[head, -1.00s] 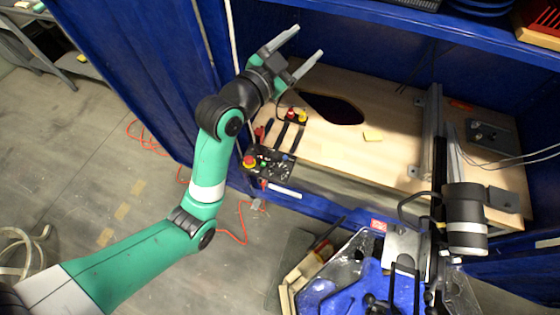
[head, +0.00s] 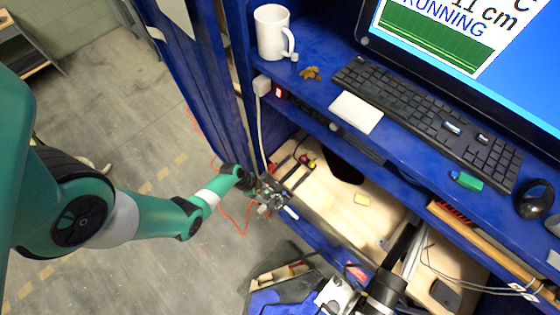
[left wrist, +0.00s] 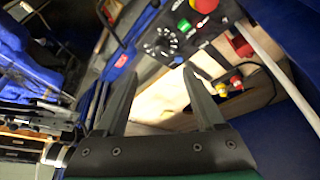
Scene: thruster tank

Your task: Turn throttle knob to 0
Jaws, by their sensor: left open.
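The black control panel shows in the left wrist view (left wrist: 212,38). A dark knob (left wrist: 160,46), ringed by white marks, sits on it; it looks like the throttle knob, but its setting is too small to read. A green button (left wrist: 184,25) and a red button (left wrist: 204,4) are beside it. My left gripper (left wrist: 160,85) is open, with nothing between its fingers; the knob appears beyond the gap between the fingertips, apart from them. In the head view my left gripper (head: 266,196) is at the panel, which it largely covers. My right gripper is not in view.
The panel is at the near edge of a wooden bench top (head: 318,200) with a dark oval hole (head: 345,168). A blue shelf above holds a white mug (head: 272,32), a keyboard (head: 430,115) and a monitor (head: 460,45). Open floor (head: 120,180) lies left.

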